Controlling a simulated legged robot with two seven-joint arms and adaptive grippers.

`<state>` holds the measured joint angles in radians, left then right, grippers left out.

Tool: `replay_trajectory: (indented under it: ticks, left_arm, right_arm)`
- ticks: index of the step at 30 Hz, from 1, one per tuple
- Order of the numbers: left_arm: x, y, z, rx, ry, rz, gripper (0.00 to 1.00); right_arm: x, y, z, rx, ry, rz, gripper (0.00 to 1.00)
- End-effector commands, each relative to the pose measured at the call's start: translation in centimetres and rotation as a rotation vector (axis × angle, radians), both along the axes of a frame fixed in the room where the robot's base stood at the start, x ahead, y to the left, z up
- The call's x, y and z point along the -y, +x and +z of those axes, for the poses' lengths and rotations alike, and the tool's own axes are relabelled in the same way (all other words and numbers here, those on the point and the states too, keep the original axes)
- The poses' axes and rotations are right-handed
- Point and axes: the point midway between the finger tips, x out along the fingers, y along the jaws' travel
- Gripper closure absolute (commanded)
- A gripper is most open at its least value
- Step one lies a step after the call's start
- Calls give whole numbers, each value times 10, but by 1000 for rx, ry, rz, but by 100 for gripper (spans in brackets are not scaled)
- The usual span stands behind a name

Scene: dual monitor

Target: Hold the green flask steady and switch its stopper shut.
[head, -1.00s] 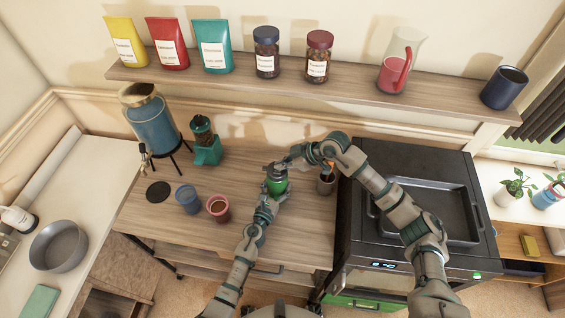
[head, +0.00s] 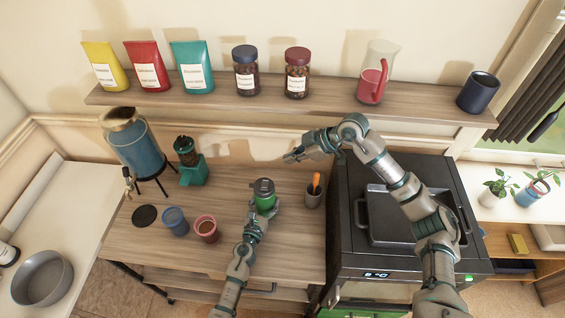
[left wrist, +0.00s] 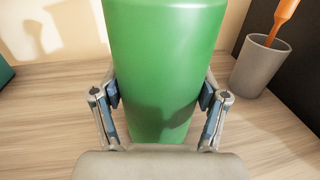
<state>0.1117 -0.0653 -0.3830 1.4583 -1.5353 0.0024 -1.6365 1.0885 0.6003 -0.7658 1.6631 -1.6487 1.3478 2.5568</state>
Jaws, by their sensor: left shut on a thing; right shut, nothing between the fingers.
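The green flask (head: 265,203) stands upright on the wooden table, with its dark stopper (head: 263,186) on top. Whether the stopper is open or shut is too small to tell. My left gripper (head: 262,212) is shut around the flask's body from the front. In the left wrist view the flask (left wrist: 165,70) fills the middle between the two fingers, and its top is out of frame. My right gripper (head: 288,158) is shut and empty, behind and a little right of the flask, apart from the stopper.
A grey cup (head: 313,198) with an orange-handled tool stands right of the flask. A black oven (head: 345,235) is farther right. A red cup (head: 206,230), a blue cup (head: 175,222) and a green grinder (head: 193,172) stand left. A loaded shelf (head: 330,107) runs above.

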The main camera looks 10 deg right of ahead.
Motion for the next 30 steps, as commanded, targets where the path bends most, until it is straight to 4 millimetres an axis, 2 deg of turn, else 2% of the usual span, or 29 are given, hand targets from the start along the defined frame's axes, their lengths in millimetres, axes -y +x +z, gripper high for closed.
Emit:
replay_trajectory:
  ticks: [12, 13, 16, 30]
  left_arm:
    - [0, 0, 0, 0, 0, 0, 86]
    - [-1, 0, 0, 0, 0, 0, 24]
    - [-1, 0, 0, 0, 0, 0, 0]
    - [-3, -5, 1, 4, 3, -1, 0]
  right_arm:
    - [1, 0, 2, 0, -1, 1, 100]
    - [1, 0, 2, 0, -1, 1, 100]
    - [1, 0, 2, 0, -1, 1, 100]
    - [2, 0, 2, 1, 0, 1, 100]
